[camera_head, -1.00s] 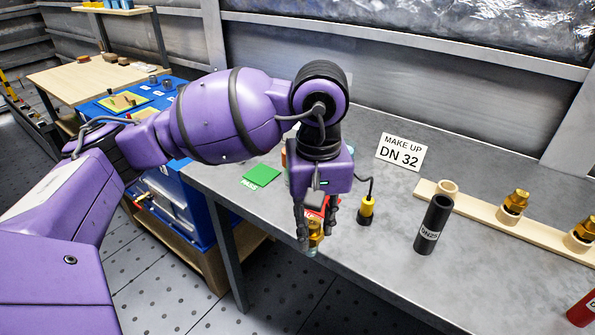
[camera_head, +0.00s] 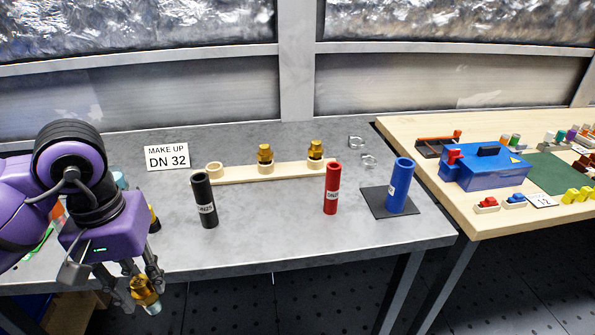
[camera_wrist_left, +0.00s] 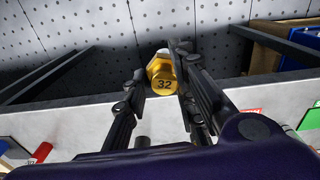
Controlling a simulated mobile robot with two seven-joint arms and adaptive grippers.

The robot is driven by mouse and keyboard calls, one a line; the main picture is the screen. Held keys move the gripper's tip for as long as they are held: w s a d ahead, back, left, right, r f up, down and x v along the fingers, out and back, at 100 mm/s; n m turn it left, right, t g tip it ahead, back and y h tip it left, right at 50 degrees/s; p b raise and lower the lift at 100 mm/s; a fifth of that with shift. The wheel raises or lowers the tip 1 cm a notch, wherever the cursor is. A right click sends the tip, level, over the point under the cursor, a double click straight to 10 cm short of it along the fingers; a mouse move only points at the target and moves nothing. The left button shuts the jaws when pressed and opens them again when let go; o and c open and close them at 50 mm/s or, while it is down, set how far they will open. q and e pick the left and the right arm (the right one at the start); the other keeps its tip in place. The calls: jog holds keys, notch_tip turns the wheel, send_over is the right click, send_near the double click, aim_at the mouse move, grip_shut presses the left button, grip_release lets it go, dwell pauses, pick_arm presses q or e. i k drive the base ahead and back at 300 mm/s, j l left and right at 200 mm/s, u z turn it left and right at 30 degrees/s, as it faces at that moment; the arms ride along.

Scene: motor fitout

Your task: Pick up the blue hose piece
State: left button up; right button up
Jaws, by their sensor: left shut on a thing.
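The blue hose piece (camera_head: 400,187) stands upright on a dark square mat (camera_head: 378,203) near the right end of the grey table. My left gripper (camera_head: 140,290) is at the lower left, in front of the table's front edge and far from the blue hose. It is shut on a brass fitting (camera_head: 146,294). In the left wrist view the fitting (camera_wrist_left: 162,78) shows a "32" on its end, between the fingers (camera_wrist_left: 160,88). My right gripper is in neither view.
A black hose (camera_head: 204,200) and a red hose (camera_head: 332,188) stand on the table. Behind them a wooden rack (camera_head: 236,174) holds brass fittings. A "MAKE UP DN 32" sign (camera_head: 167,156) stands at the left. A wooden table (camera_head: 440,190) with a blue box (camera_head: 486,169) adjoins at right.

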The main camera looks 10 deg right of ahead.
aim_at(403, 174)
jog(key=l, duration=0.9)
jog(key=i+l, duration=0.15)
jog(key=l, duration=0.2)
jog(key=i+l+z, duration=0.1)
jog(key=l, duration=0.3)
jog(key=i, duration=0.1)
